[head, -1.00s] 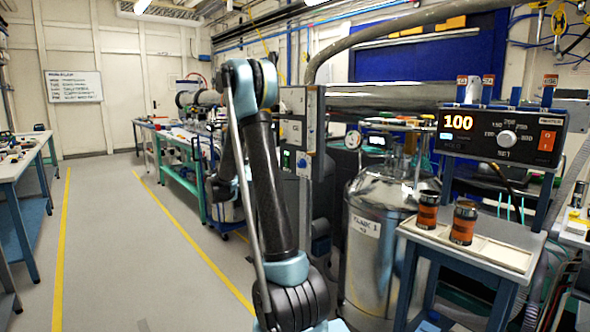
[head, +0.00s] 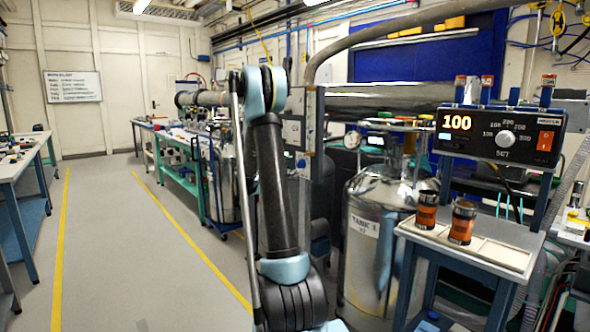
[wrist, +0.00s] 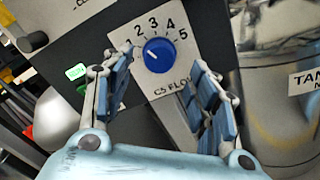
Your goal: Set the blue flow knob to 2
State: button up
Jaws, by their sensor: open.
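The blue flow knob (wrist: 158,55) sits on a white dial plate (wrist: 128,38) in the wrist view. The plate carries numbers up to 5 and a partly covered "FLOW" label. A small pale mark shows on the knob's upper left, but I cannot tell exactly which number it points to. My gripper (wrist: 163,88) is open and empty, its two fingers below the knob in the picture, one to each side. Neither finger visibly touches the knob. In the head view the gripper and knob are hidden behind my arm.
A green-lit switch (wrist: 76,72) is left of the plate. The silver tank (head: 375,235) stands right of the panel (head: 301,135). Clear floor (head: 120,230) lies left.

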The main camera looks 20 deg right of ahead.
aim_at(299, 165)
jog(key=shift+x, duration=2.15)
jog(key=c, duration=1.1)
